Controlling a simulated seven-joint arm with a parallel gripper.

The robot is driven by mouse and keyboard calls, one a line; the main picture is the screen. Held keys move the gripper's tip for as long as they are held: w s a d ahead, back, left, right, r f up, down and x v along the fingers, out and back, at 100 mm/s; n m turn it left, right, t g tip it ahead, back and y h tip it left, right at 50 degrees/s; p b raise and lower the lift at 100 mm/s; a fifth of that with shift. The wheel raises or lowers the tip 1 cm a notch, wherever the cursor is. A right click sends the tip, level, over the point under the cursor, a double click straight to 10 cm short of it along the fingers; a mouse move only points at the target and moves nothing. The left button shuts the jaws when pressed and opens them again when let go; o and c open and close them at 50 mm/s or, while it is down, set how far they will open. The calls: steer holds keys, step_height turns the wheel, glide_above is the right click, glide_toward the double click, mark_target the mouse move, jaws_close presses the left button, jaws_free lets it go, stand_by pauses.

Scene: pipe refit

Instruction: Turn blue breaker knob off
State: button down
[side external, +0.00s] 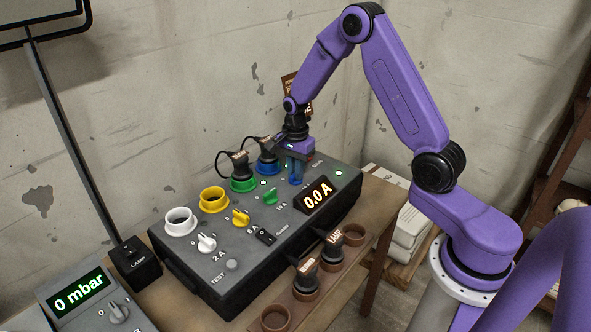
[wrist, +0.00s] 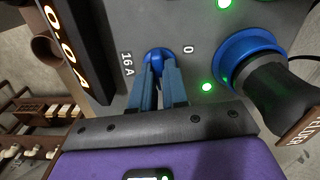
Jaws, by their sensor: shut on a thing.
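The blue breaker knob (wrist: 157,54) is on the grey panel of the breaker box (side external: 330,208). In the wrist view it sits between the "16 A" mark and the "0" mark. My gripper (wrist: 158,72) is shut on the knob, with one blue finger on each side. The fingers hide much of the knob, and I cannot tell exactly which mark it points to. In the side view my gripper (side external: 296,180) reaches down onto the right part of the panel and covers the knob. The display (side external: 317,196) reads 0.0 A.
Black plugs sit in the blue socket (wrist: 232,58) and the green socket (side external: 243,185), close to my gripper. The yellow socket (side external: 213,199) and white socket (side external: 180,221) are empty. Green (side external: 270,197), yellow (side external: 240,217) and white (side external: 207,242) knobs stand left of my gripper.

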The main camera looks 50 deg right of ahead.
steer(key=n, duration=1.2)
steer(key=shift+r+n, duration=0.1)
steer(key=shift+n, duration=2)
steer(key=c, duration=1.1)
jaws_free()
steer(key=shift+c, duration=0.2)
step_height(320, 180, up, 17)
steer(key=shift+r, duration=0.2)
